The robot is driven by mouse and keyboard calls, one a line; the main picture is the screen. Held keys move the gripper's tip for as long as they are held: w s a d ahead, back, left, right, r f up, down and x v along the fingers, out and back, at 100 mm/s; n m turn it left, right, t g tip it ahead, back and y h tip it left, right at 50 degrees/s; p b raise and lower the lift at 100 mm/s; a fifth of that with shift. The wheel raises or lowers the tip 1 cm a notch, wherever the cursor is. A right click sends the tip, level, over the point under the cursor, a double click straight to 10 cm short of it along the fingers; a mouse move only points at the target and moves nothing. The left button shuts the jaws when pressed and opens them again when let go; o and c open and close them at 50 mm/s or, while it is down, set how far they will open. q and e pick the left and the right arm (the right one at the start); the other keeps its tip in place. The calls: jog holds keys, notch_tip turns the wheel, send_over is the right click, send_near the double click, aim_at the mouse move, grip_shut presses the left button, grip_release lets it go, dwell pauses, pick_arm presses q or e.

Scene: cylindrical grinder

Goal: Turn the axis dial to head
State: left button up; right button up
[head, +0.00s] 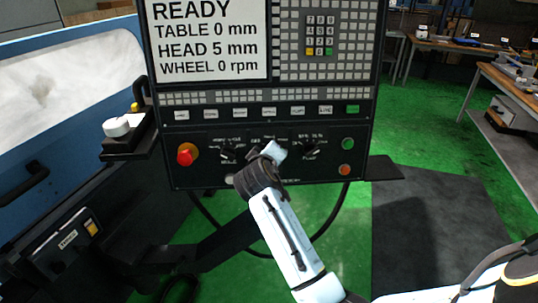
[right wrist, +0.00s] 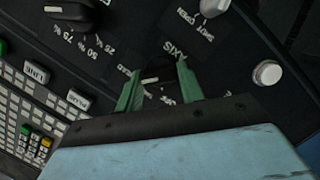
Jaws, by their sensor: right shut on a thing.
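The control panel (head: 190,130) stands upright ahead of me. The axis dial (right wrist: 152,76) shows in the right wrist view as a dark knob below the word AXIS. My right gripper (right wrist: 160,82) is shut on it, with one green finger on each side. In the head view my right gripper (head: 268,155) reaches up to the middle of the panel's lower row and hides the dial. Letters around the dial are partly covered, so I cannot tell which mark it points to. My left gripper is not in view.
The screen (head: 208,38) reads READY, TABLE 0 mm, HEAD 5 mm, WHEEL 0 rpm. A red emergency button (head: 186,154) and mode dial (head: 228,152) sit left of my gripper. Another dial (head: 310,149), a green button (head: 348,144) and an orange button (head: 345,170) sit right.

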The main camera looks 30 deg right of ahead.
jog(key=o, duration=1)
jog(key=b+v, duration=0.1)
jog(key=v, duration=1.2)
jog(key=shift+s+a+r, duration=0.1)
jog(key=shift+s+a, duration=0.05)
